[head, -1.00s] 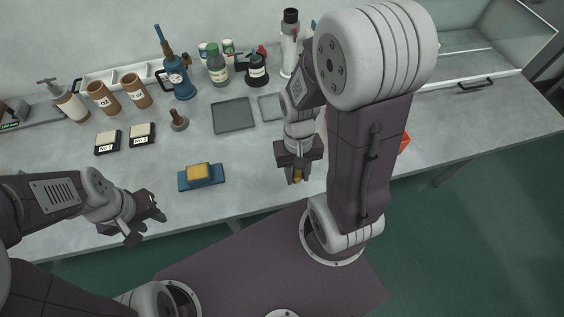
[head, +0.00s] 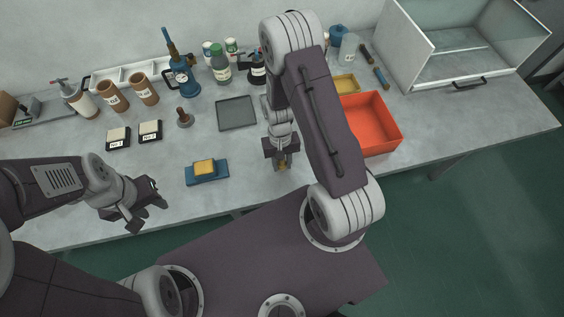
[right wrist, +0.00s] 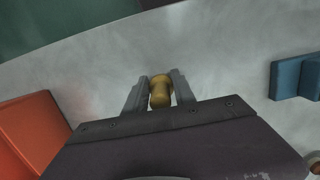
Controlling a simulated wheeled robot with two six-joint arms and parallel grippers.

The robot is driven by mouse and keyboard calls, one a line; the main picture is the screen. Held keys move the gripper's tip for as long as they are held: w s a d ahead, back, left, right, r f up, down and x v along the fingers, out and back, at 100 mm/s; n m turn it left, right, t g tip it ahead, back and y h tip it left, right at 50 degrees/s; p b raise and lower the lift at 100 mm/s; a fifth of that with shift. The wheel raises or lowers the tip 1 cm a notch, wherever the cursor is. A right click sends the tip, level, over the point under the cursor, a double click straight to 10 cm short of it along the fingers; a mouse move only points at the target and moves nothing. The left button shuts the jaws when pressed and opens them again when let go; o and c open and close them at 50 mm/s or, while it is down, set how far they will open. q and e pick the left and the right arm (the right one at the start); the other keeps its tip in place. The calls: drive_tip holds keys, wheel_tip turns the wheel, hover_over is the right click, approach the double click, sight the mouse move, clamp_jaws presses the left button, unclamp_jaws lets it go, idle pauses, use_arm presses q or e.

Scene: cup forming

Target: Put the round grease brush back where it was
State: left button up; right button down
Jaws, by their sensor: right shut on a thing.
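My right gripper (head: 281,160) is shut on a short yellow-brown, rounded piece, which looks like the handle of the round grease brush (right wrist: 160,91). In the right wrist view it sits between the two fingers; its bristles cannot be made out. In the head view the gripper points down over the front part of the table, right of the blue block (head: 221,177) with a yellow sponge-like piece (head: 204,167) on it. My left gripper (head: 148,212) is open and empty near the table's front left edge.
A dark grey flat tray (head: 236,113) and a brown-knobbed tool (head: 184,118) lie behind. Bottles and cups line the back. The grey table (head: 245,148) is bare between blue block and right gripper.

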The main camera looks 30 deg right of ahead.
drive_tip(key=shift+w+f, duration=0.1)
drive_tip(key=shift+w, duration=0.05)
drive_tip(key=shift+f, duration=0.15)
drive_tip(key=c, duration=1)
unclamp_jaws()
drive_tip(key=shift+c, duration=0.2)
